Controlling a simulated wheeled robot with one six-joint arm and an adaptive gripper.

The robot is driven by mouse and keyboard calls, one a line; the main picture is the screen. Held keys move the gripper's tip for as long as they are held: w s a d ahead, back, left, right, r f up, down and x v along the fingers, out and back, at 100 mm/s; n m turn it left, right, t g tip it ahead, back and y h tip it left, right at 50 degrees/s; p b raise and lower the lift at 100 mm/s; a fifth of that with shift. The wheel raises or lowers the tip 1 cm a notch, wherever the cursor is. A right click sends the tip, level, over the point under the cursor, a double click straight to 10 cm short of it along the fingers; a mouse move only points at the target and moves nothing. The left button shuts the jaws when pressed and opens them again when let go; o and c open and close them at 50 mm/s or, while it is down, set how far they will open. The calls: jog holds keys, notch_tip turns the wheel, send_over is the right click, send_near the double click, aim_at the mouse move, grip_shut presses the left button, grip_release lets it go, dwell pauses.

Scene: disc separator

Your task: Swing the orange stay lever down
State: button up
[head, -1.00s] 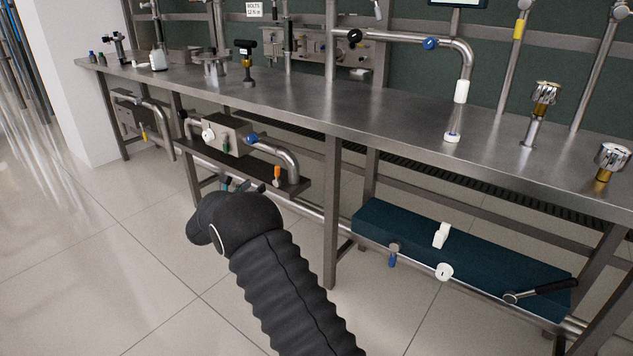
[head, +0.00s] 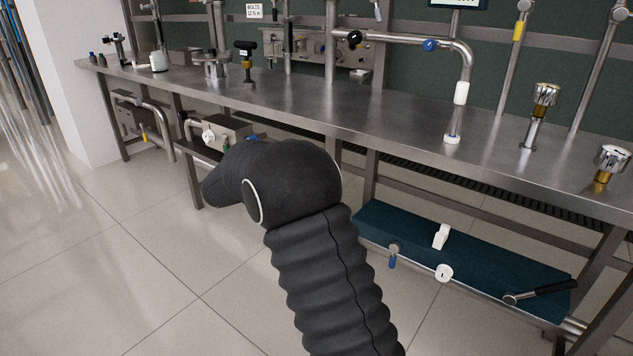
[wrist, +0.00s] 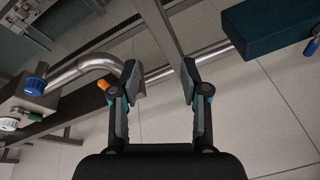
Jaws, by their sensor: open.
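The orange stay lever (wrist: 103,84) shows in the wrist view as a small orange tip close to the end of a bent steel pipe (wrist: 88,64). It lies just left of my left finger, and the finger hides part of it; I cannot tell whether they touch. My gripper (wrist: 160,80) is open, its fingers apart with a pipe and floor visible between them. In the head view my arm hides the lever and my gripper.
A teal block (head: 460,260) with white and blue fittings and a black-handled lever sits low at right. The steel bench (head: 330,115) runs above the low shelf, with table legs alongside. The tiled floor (head: 130,270) at left is clear.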

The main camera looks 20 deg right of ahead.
jog(key=s+d+r+m+g+y, duration=0.1)
jog(key=s+d+r+m, duration=0.1)
jog(key=s, duration=0.3)
jog(key=s+d+r+m+g+y, duration=0.1)
jog(key=s+d+r+m, duration=0.1)
jog(key=s, duration=0.4)
jog(key=shift+d+m+g, duration=0.4)
jog(key=shift+m, duration=0.2)
jog(key=shift+r, duration=0.1)
